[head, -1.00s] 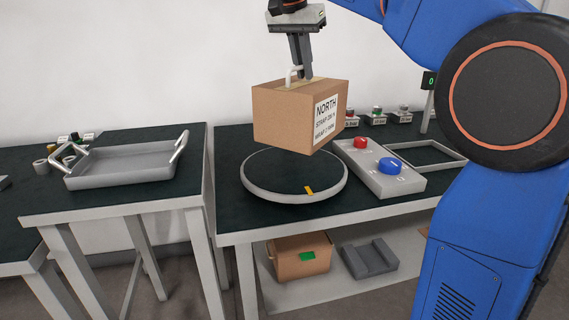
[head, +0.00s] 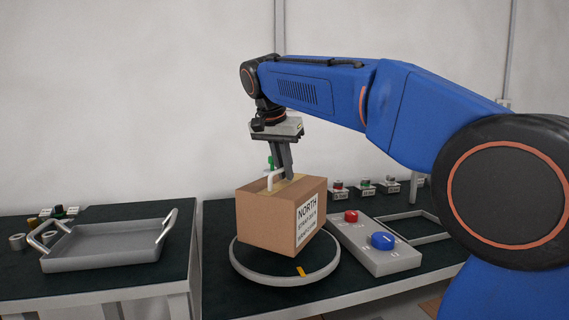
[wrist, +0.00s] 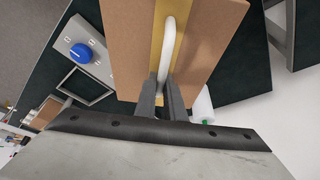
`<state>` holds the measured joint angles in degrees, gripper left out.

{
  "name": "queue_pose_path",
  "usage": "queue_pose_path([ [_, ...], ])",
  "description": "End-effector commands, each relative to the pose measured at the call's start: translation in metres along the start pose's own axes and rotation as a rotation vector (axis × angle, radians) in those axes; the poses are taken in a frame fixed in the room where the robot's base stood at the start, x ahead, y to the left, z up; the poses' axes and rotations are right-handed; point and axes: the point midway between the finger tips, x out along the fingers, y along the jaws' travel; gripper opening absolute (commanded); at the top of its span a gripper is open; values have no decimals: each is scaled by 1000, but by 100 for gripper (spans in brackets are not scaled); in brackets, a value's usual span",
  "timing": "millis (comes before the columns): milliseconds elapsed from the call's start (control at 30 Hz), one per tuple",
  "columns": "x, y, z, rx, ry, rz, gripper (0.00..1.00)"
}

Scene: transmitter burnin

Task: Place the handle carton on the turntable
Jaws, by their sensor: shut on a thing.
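The handle carton (head: 268,222) is a brown box with a white NORTH label on one side and a white handle on top. My gripper (head: 280,178) is shut on its handle from above, and the carton hangs upright. In the wrist view the carton (wrist: 200,50) and its white handle (wrist: 168,45) show between my gripper's fingers (wrist: 163,85). The turntable (head: 285,279), a round dark disc with a pale rim and a yellow mark, lies below the carton. The carton hides its back part. I cannot tell whether the carton's bottom touches the disc.
A control box (head: 374,243) with a red and a blue button stands close right of the turntable. An empty rectangular frame (head: 412,226) lies beyond it. A grey tray (head: 105,245) with raised handles sits on the left table. Small labelled items line the back.

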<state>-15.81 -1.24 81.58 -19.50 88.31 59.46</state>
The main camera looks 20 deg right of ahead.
Motion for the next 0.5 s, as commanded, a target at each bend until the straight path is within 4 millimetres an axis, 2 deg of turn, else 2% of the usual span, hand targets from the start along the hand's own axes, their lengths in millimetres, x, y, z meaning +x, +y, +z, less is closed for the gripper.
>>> queue_pose_path([
  [267,27,1,11,-1,1,0,0],
  [500,32,0,13,0,2,-2,0],
])
